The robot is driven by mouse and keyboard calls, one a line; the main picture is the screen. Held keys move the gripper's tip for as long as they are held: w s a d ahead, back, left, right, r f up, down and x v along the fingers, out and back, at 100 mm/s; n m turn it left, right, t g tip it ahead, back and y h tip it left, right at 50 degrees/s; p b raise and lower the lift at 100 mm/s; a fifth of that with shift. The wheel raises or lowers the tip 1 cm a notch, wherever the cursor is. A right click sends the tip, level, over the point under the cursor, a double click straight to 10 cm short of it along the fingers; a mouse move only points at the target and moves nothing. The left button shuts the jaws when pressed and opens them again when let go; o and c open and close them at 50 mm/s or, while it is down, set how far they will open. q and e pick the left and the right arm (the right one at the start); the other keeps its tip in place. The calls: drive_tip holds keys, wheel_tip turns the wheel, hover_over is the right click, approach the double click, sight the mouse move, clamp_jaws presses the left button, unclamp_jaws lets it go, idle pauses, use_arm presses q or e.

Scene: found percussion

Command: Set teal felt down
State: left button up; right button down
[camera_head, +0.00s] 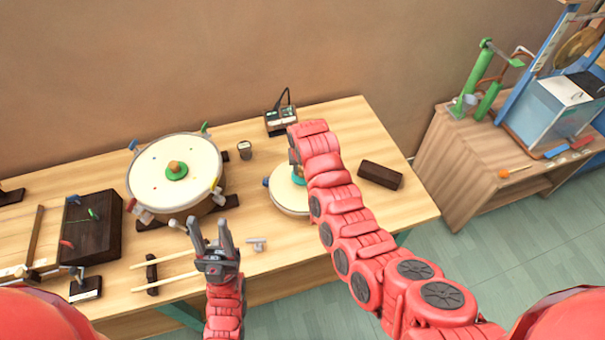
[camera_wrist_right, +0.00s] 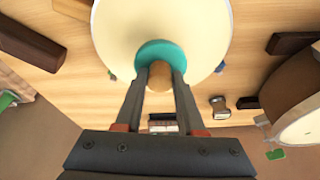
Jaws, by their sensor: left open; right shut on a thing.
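The teal felt (camera_wrist_right: 153,50) is a round teal disc with a wooden knob (camera_wrist_right: 160,76) on it. My right gripper (camera_wrist_right: 159,78) is shut on the knob. The felt is over the cream head of the smaller drum (camera_wrist_right: 205,25); I cannot tell whether it touches. In the head view a bit of the teal felt (camera_head: 299,178) shows beside my right arm, which hides much of the smaller drum (camera_head: 285,198). My left gripper (camera_head: 210,224) is open and empty over the table's front part, fingers pointing away from me.
A larger cream drum (camera_head: 150,192) with a green felt and knob (camera_head: 176,170) stands left. A dark block (camera_head: 380,175) lies right of the smaller drum. A black device (camera_head: 281,120) and small cup (camera_head: 244,149) stand behind. Pale sticks (camera_head: 165,285) lie at front left.

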sight(303, 176)
drive_tip(key=shift+w+r, duration=0.1)
drive_tip(key=shift+w, duration=0.05)
drive_tip(key=shift+f+p, duration=0.35)
drive_tip(key=shift+p, duration=0.1)
wheel_tip(303, 176, down, 2)
drive_tip(key=shift+p, duration=0.5)
drive_tip(key=shift+f, duration=0.5)
drive_tip(key=shift+f, duration=0.1)
drive_tip(key=shift+f, duration=0.15)
drive_tip(key=c, duration=0.5)
unclamp_jaws()
